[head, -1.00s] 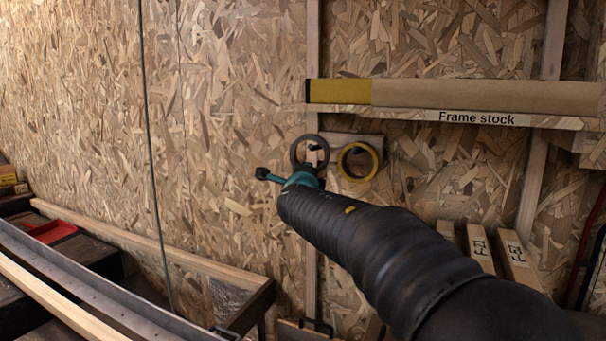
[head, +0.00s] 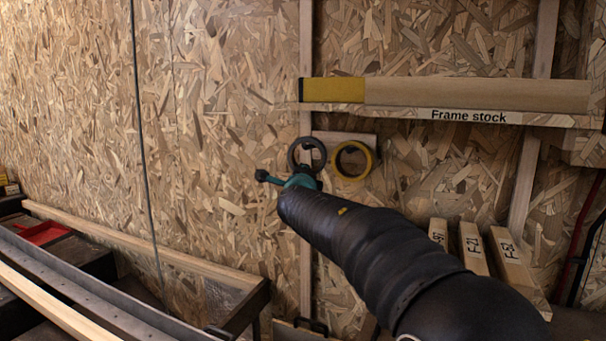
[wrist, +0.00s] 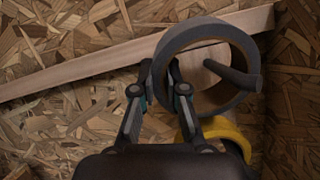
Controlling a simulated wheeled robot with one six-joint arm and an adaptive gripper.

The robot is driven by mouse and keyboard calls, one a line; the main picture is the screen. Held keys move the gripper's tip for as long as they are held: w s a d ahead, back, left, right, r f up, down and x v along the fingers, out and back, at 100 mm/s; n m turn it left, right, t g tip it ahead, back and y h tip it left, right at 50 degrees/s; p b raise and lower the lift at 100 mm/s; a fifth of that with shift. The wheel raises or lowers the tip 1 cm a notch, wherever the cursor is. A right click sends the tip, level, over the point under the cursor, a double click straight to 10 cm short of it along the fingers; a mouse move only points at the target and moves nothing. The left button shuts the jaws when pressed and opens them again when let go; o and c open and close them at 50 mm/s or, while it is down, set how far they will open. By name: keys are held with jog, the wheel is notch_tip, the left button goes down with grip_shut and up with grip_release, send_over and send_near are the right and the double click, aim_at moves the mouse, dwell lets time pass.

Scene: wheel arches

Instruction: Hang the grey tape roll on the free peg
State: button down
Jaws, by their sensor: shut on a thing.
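My gripper (wrist: 159,78) is shut on the near-left rim of the grey tape roll (wrist: 168,45), a dark grey ring. In the head view the grey roll (head: 293,157) stands upright in front of the wooden peg board (head: 325,137), left of a yellow roll. A dark peg (wrist: 236,77) shows through the ring's opening in the wrist view and crosses in front of its right rim, so the ring appears to be around the peg. The yellow tape roll (head: 338,171) hangs on the other peg; part of it shows in the wrist view (wrist: 226,133).
A shelf marked Frame stock (head: 468,116) juts out above the rolls, to the right. Several labelled wooden pieces (head: 474,250) stand lower right. A dark cable (head: 144,150) runs down the wall at left. The wall left of the grey roll is clear.

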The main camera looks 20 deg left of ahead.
jog(key=c, duration=1.1)
grip_release()
jog(key=shift+c, duration=0.2)
jog(key=v, duration=1.2)
